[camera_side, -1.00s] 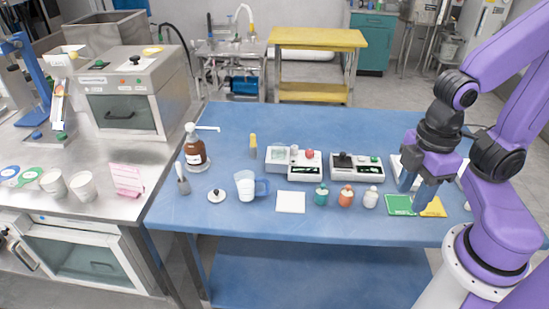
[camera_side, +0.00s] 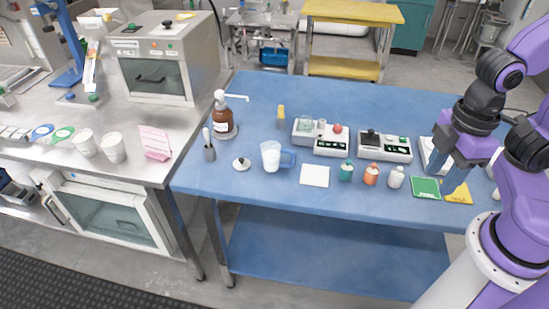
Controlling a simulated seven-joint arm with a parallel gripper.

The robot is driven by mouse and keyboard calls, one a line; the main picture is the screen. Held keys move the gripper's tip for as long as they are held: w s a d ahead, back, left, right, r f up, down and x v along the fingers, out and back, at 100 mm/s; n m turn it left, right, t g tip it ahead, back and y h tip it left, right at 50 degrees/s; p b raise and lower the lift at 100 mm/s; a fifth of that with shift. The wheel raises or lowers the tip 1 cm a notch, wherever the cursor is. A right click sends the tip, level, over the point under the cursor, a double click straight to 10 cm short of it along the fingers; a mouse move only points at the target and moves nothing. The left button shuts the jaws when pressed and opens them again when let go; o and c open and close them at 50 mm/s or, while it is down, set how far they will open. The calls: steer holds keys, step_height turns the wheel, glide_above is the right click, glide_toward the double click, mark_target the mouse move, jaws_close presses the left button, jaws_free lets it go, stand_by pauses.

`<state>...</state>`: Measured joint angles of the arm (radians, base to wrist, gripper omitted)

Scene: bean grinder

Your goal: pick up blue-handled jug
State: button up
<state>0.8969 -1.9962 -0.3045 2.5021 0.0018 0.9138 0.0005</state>
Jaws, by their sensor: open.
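The blue-handled jug (camera_side: 270,157) is a clear, whitish cup with a blue handle (camera_side: 288,158) on its right side. It stands upright on the blue table (camera_side: 230,187), left of centre near the front. My gripper (camera_side: 446,176) is at the right end of the table, pointing down above the green and yellow cards. It is open and far to the right of the jug, with nothing seen between its fingers.
A white square pad (camera_side: 314,176) lies right of the jug. Small teal (camera_side: 346,171), orange (camera_side: 371,174) and white (camera_side: 396,178) bottles stand between it and my gripper. Two devices (camera_side: 384,146) sit behind.

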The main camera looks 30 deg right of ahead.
stand_by(0.6)
steer(key=m, duration=0.6)
glide_above(293, 166)
step_height(293, 166, down, 4)
steer(key=f, duration=1.7)
steer(key=shift+w+d+f, duration=0.2)
steer(key=shift+w, duration=0.1)
jaws_close()
